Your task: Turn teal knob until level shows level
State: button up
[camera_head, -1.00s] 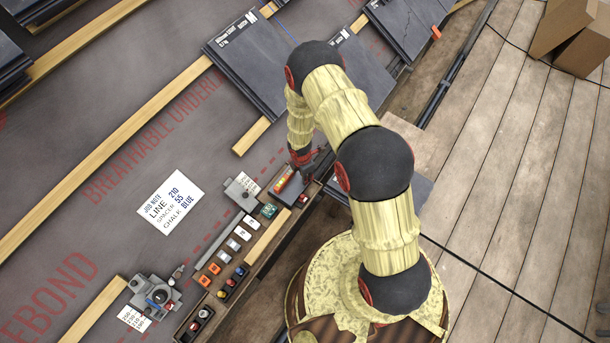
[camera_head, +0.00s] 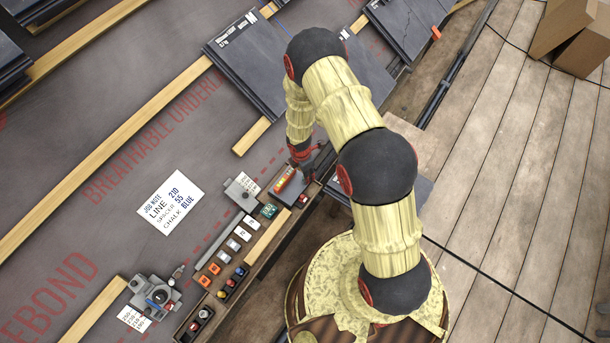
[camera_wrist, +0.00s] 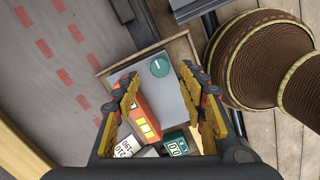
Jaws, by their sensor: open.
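The teal knob (camera_wrist: 159,67) is a round cap with a pale line on it, set on a grey plate (camera_wrist: 182,112) in the wrist view. In the head view I cannot make it out behind my gripper. An orange level (camera_wrist: 145,118) with yellow windows lies along the plate; it also shows in the head view (camera_head: 285,180). I cannot read its bubble. My gripper (camera_wrist: 160,78) is open, with one finger on each side of the knob in the picture. I see no clear contact with the knob.
A wooden tray (camera_head: 262,255) holds several small coloured blocks and number tiles. A grey clamp-like device (camera_head: 153,297) stands at the lower left. A job note (camera_head: 171,201) lies on the underlay. Dark slates (camera_head: 245,80) are stacked behind my arm.

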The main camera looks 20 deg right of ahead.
notch_tip(320, 180, up, 8)
jog(key=shift+s+a+r, duration=0.15)
jog(key=shift+a+r, duration=0.1)
jog(key=shift+a, duration=0.1)
dwell(0.4)
